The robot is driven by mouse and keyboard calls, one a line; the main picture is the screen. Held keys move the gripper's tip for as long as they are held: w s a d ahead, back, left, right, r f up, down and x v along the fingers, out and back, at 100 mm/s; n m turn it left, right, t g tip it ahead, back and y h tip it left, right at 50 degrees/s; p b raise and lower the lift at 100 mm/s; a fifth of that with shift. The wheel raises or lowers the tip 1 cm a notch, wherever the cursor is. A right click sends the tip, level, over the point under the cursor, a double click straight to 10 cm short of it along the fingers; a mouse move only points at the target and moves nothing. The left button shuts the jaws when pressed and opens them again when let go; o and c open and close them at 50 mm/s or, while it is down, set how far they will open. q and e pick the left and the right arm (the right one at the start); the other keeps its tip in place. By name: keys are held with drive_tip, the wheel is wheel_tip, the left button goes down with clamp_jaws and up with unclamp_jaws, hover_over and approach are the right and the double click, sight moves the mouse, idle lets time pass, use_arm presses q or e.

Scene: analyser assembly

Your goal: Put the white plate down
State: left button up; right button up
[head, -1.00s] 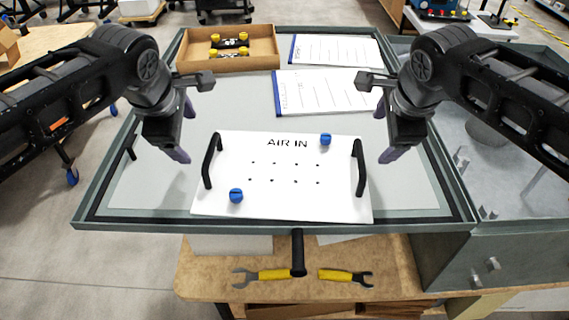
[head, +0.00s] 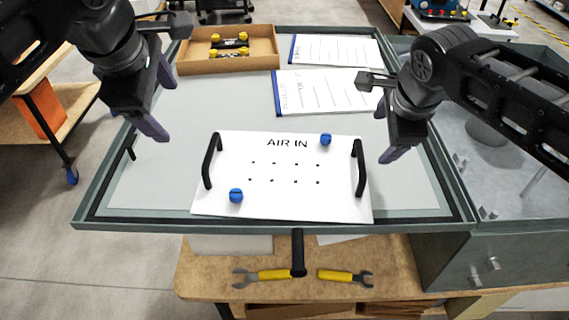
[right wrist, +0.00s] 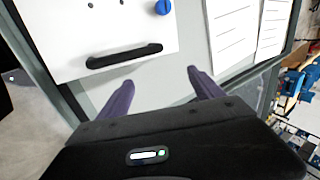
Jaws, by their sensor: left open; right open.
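The white plate (head: 285,200), marked "AIR IN", lies flat on the grey tabletop near the front edge. It has a black handle at each side, two blue knobs and several small holes. My left gripper (head: 160,102) is open and empty, above the table to the upper left of the plate. My right gripper (head: 388,130) is open and empty, just right of the plate's right handle (head: 359,168). In the right wrist view the plate (right wrist: 90,30) and its handle (right wrist: 124,56) lie beyond the open fingers (right wrist: 160,90), apart from them.
A cardboard tray (head: 262,60) with yellow-black parts stands at the back left. Two white sheets with blue edges (head: 325,92) lie at the back right. A raised rim (head: 270,227) surrounds the tabletop. Two yellow-handled wrenches (head: 275,275) lie on the wooden shelf below.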

drive_tip(key=shift+r, duration=0.1)
idle(0.3)
drive_tip(key=v, duration=1.2)
